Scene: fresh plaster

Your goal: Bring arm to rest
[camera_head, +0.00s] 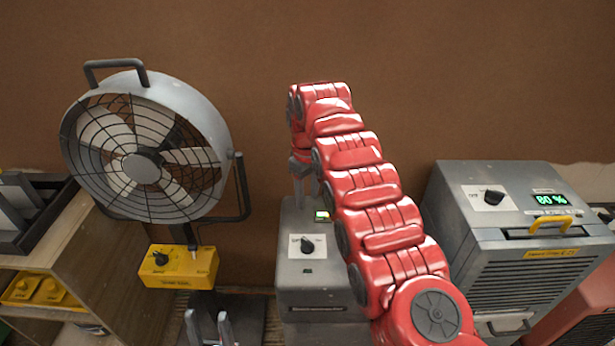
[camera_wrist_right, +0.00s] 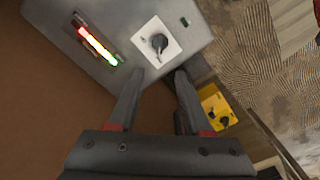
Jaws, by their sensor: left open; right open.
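My right arm (camera_head: 375,205) is red and reaches up and away in the head view. My right gripper (camera_head: 302,188) points down over the back of a grey box (camera_head: 312,272) with a black knob on a white plate and a small lit indicator. In the right wrist view my right gripper (camera_wrist_right: 160,74) is open and empty. Its fingertips lie below the knob (camera_wrist_right: 158,43) in the picture; whether they touch the box I cannot tell. My left gripper (camera_head: 210,328) is open at the bottom edge of the head view, with only its fingers showing.
A large fan (camera_head: 145,150) with a yellow control box (camera_head: 182,267) stands left. A wooden shelf (camera_head: 80,235) is at far left. A grey unit (camera_head: 520,240) reading 80 % stands right. A brown wall (camera_head: 230,45) closes the back.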

